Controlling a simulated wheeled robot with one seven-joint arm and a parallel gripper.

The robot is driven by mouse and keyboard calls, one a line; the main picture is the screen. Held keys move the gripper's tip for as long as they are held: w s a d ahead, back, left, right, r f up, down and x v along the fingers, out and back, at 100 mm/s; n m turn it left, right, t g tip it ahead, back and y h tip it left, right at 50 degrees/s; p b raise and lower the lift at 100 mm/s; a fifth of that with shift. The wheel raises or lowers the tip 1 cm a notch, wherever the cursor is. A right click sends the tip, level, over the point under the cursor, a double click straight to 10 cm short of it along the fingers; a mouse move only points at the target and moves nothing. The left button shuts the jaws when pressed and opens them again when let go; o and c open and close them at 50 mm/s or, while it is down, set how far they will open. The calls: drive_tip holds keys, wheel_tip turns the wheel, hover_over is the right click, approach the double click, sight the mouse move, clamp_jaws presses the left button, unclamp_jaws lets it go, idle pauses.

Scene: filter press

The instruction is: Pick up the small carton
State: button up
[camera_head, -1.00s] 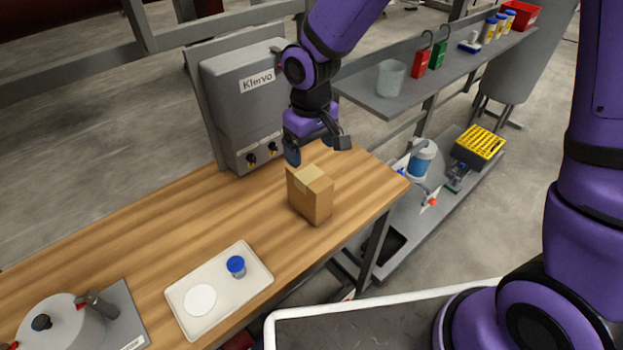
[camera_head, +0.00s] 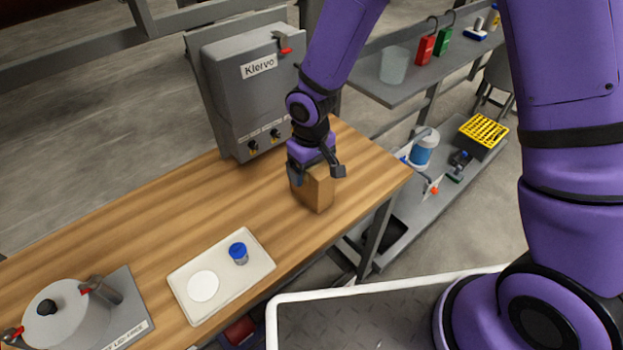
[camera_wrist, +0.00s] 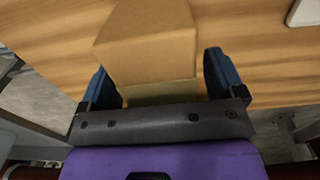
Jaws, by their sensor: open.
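The small carton (camera_head: 319,189) is a brown cardboard box standing upright on the wooden table. My gripper (camera_head: 318,177) is open and has come down over the top of the carton, hiding its upper part in the head view. In the wrist view the carton (camera_wrist: 149,45) sits ahead of and partly between the two blue fingers of my gripper (camera_wrist: 165,80). A gap of table shows beside the finger on each side, and I cannot tell whether either finger touches the carton.
The grey Klervo box (camera_head: 250,85) stands close behind the carton. A white tray (camera_head: 222,300) with a blue-capped jar (camera_head: 238,253) and a white disc lies to the left. A pot (camera_head: 65,315) stands at the far left. Table is clear between tray and carton.

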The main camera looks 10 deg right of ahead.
drive_tip(key=shift+f, duration=0.25)
drive_tip(key=shift+c, duration=0.2)
drive_tip(key=c, duration=1.1)
drive_tip(key=shift+r, duration=0.1)
drive_tip(key=shift+c, duration=0.2)
